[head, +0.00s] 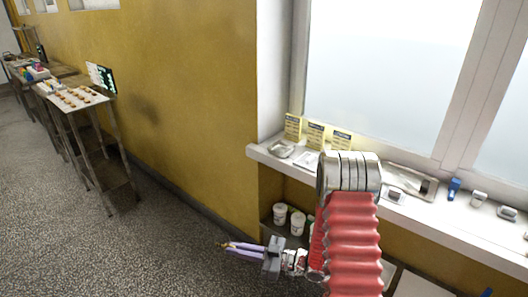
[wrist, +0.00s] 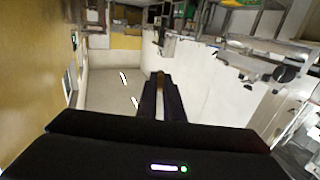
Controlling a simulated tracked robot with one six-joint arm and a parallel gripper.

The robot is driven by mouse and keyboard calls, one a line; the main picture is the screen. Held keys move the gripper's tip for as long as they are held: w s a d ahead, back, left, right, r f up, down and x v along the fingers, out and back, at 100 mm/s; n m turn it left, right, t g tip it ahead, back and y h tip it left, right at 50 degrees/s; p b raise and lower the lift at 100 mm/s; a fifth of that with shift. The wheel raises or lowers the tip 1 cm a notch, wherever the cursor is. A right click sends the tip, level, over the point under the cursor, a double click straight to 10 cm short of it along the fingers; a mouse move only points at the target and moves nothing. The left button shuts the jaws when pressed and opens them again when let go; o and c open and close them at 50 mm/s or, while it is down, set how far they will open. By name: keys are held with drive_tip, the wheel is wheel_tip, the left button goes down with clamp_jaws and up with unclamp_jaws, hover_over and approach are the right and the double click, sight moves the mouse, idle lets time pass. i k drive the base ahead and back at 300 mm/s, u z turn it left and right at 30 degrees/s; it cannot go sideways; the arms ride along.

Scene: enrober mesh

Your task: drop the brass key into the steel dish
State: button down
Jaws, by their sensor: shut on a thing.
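My gripper (head: 232,248) is stretched out to the left, low in front of the yellow wall in the head view. Its two dark fingers (wrist: 160,100) point away from the camera in the wrist view and are shut on the brass key (wrist: 161,76). Only a small brass end of the key shows between the fingertips; the rest is hidden. A shallow silver dish (head: 281,150), which looks like the steel dish, sits at the left end of the white windowsill. My gripper is apart from it, lower and to the left.
The windowsill (head: 453,206) also holds yellow cards (head: 315,134), a rectangular metal tray (head: 424,184) and small devices. White tubs (head: 298,222) stand on a shelf below. A table with rows of small brown pieces (head: 77,99) stands left. The speckled floor between is clear.

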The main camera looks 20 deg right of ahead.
sight(278, 150)
drive_tip(key=u, duration=0.95)
drive_tip(key=i, duration=2.05)
drive_tip(key=z, duration=1)
